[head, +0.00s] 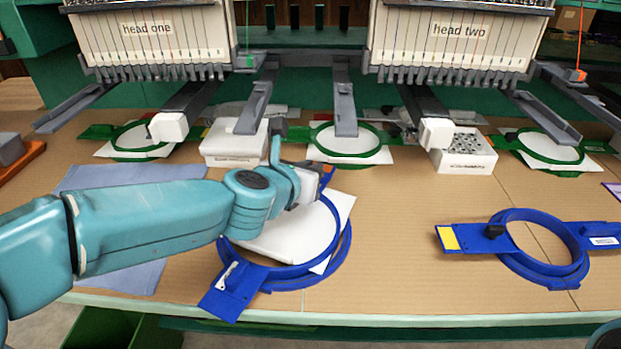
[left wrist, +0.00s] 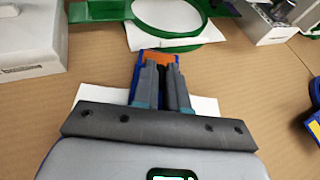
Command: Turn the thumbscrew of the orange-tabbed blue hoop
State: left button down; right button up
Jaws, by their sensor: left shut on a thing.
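The orange-tabbed blue hoop (head: 346,262) lies on the tan table with white fabric (head: 285,240) in it. Its orange tab (head: 328,170) points to the back, and the tab shows beyond my fingertips in the left wrist view (left wrist: 157,57). My left gripper (head: 318,184) reaches over the hoop to the base of this tab. In the left wrist view its fingers (left wrist: 162,82) are close together on a small dark part between them, at the thumbscrew's place. The thumbscrew itself is mostly hidden by the fingers. My right gripper is not in view.
A yellow-tabbed blue hoop (head: 545,270) lies empty at the right. Green hoops (head: 348,150) with white fabric sit under the machine heads at the back. White boxes (head: 234,142) stand among them. A blue-grey cloth (head: 130,235) lies under my left arm. Table between the blue hoops is clear.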

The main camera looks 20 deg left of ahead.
pick_arm(q)
jog(key=shift+a+m+h, duration=0.1)
jog(key=shift+m+h, duration=0.4)
jog(key=shift+h, duration=0.1)
jog(key=c, duration=1.1)
grip_release()
jog(key=shift+o, duration=0.2)
jog(key=p+v, duration=0.7)
jog(key=v, duration=0.9)
jog(key=shift+a+r, duration=0.2)
